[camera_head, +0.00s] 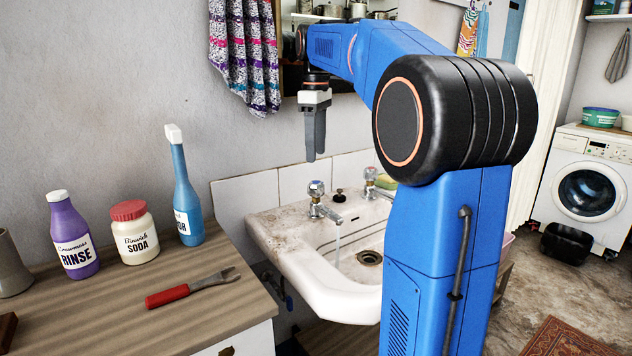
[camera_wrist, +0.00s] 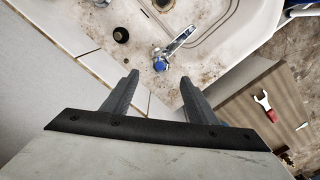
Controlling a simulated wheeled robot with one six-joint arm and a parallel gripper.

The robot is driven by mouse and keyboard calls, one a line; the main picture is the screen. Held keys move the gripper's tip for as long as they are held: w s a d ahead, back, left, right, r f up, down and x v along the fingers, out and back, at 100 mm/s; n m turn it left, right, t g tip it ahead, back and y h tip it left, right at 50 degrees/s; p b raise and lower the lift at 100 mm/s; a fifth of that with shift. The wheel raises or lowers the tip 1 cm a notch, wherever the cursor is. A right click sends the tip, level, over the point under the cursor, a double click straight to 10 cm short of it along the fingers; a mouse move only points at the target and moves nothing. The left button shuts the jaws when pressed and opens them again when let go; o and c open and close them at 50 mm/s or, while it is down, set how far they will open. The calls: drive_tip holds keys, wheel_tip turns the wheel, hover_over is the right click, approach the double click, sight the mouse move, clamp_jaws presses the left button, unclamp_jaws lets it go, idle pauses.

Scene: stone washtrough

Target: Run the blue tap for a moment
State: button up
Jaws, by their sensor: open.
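The blue tap (camera_head: 316,190) stands at the left back of the white stone basin (camera_head: 272,240). In the wrist view its blue cap (camera_wrist: 160,65) shows, with the chrome spout reaching up and right.
A second tap (camera_head: 370,180) stands to the right, partly behind my arm. A dark plug (camera_head: 339,195) lies between the taps. The wooden counter (camera_head: 120,315) at left holds bottles, a jar and a red-handled tool (camera_head: 192,287). The tiled wall is close behind.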

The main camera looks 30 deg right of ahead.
sight(316, 181)
wheel_tip(316, 181, down, 10)
drive_tip(key=shift+r, duration=0.1)
idle(0.4)
drive_tip(key=c, duration=1.1)
drive_tip(key=shift+o, duration=0.2)
drive_tip(key=shift+m, duration=0.4)
drive_tip(key=m, duration=1.1)
drive_tip(key=shift+m, duration=0.3)
